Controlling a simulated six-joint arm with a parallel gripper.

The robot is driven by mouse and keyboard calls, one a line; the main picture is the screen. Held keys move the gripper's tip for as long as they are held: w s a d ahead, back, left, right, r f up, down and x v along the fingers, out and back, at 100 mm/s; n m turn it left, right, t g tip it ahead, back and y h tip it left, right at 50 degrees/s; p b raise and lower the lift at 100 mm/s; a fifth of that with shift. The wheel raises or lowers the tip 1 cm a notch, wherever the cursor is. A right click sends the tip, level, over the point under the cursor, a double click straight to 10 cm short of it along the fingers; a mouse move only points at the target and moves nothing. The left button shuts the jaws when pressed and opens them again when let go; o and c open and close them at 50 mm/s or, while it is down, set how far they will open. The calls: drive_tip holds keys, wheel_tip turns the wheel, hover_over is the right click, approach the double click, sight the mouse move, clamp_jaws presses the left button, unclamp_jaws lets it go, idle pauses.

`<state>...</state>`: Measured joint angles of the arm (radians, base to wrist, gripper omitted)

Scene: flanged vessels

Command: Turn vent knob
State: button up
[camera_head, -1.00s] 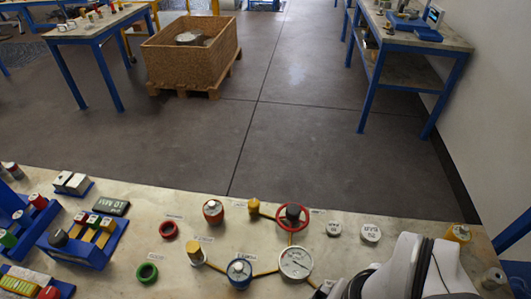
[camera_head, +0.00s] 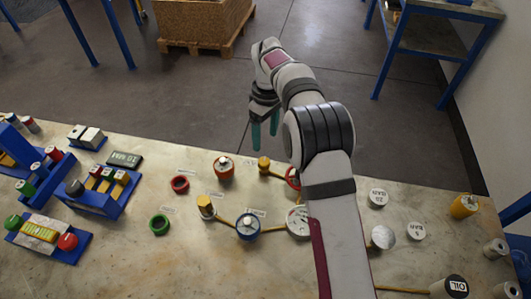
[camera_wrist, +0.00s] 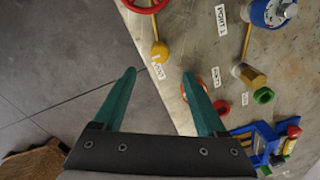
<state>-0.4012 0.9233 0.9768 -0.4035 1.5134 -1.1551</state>
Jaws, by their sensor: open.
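I cannot read a vent label, so which part is the vent knob is uncertain. A small yellow knob (camera_head: 263,163) ends a yellow pipe at the bench's far edge; in the wrist view it (camera_wrist: 160,52) has a small label beside it. A red handwheel (camera_head: 292,178) is right of it, partly behind my arm; its rim shows in the wrist view (camera_wrist: 146,4). My gripper (camera_head: 265,143) is open and empty, with teal fingers pointing down near the far edge, above and apart from the yellow knob. In the wrist view the knob lies beyond the fingertips (camera_wrist: 160,72).
A blue-capped vessel (camera_head: 247,226), a brass fitting (camera_head: 206,207) and an orange vessel (camera_head: 223,168) stand near the knob. A gauge (camera_head: 298,222) is partly hidden by my arm. Blue racks (camera_head: 98,196) fill the left. Bare bench (camera_head: 185,265) lies at the front.

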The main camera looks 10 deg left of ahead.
sight(264, 161)
drive_tip(key=f, duration=0.9)
drive_tip(key=shift+s+a+f, duration=0.1)
drive_tip(key=shift+s+f, duration=0.1)
drive_tip(key=shift+f, duration=0.15)
clamp_jaws()
